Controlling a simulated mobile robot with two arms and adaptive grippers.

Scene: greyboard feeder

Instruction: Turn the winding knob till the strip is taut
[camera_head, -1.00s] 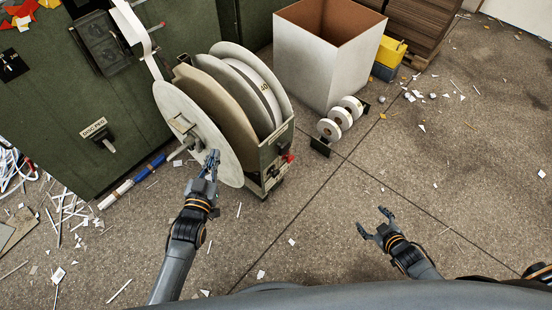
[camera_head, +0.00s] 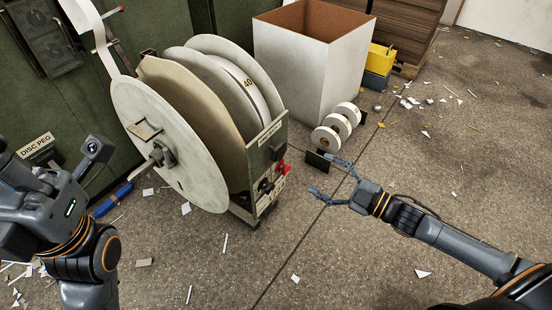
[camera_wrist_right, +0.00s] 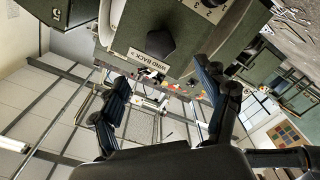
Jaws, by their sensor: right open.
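The feeder (camera_head: 262,150) carries a large pale reel (camera_head: 155,135) at its left side. A white strip (camera_head: 88,35) runs down to the reel from the top left; I cannot tell how taut it is. On its front are a red knob (camera_head: 282,168) and a black knob (camera_head: 266,186). In the right wrist view, a black knob (camera_wrist_right: 160,42) sits beside a "WIND BACK" label (camera_wrist_right: 150,62), beyond the fingertips. My right gripper (camera_head: 323,177) is open and empty, right of the feeder's front and apart from it.
A tall white bin (camera_head: 310,70) stands behind. Several small white rolls (camera_head: 326,139) lie by its base, close to my right fingers. A green cabinet with a "DISC PEG" label (camera_head: 36,145) is at left.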

